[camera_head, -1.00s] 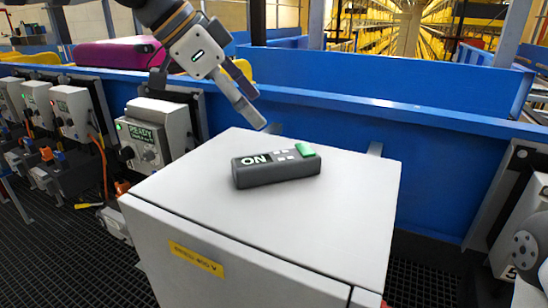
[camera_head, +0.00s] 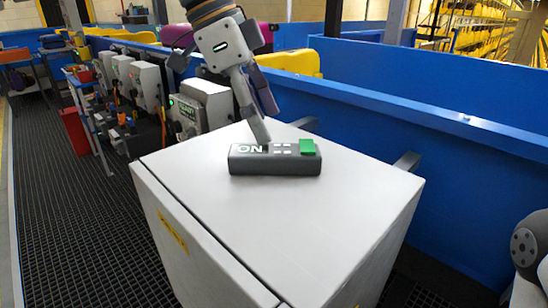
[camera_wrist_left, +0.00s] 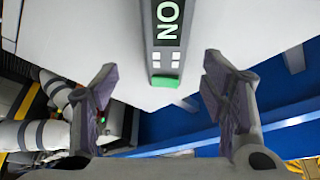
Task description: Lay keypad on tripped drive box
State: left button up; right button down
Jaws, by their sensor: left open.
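The keypad (camera_head: 275,161) is a dark grey bar with an ON display, small white buttons and a green end button. It lies flat on the light grey cabinet top (camera_head: 330,200). My left gripper (camera_head: 258,136) is just behind the keypad, tilted down, and a finger overlaps its back edge in the head view. In the left wrist view its two fingers are spread apart, with the keypad (camera_wrist_left: 166,40) ahead between them and not gripped. Drive boxes line the conveyor; the nearest (camera_head: 205,105) has a green light. I cannot tell which is tripped. My right gripper is not in view.
A blue conveyor wall (camera_head: 400,115) runs behind the cabinet. A pink case (camera_head: 178,34) and a yellow item (camera_head: 290,63) sit beyond it. Dark grated floor (camera_head: 80,220) is open at the left. The cabinet top around the keypad is clear.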

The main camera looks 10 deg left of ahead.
aim_at(275, 149)
pick_arm(q)
jog(key=x, duration=0.6)
jog(key=shift+w+a+f, duration=0.1)
jog(key=shift+w+f, duration=0.25)
jog(key=shift+w, duration=0.05)
jog(key=c, duration=1.6)
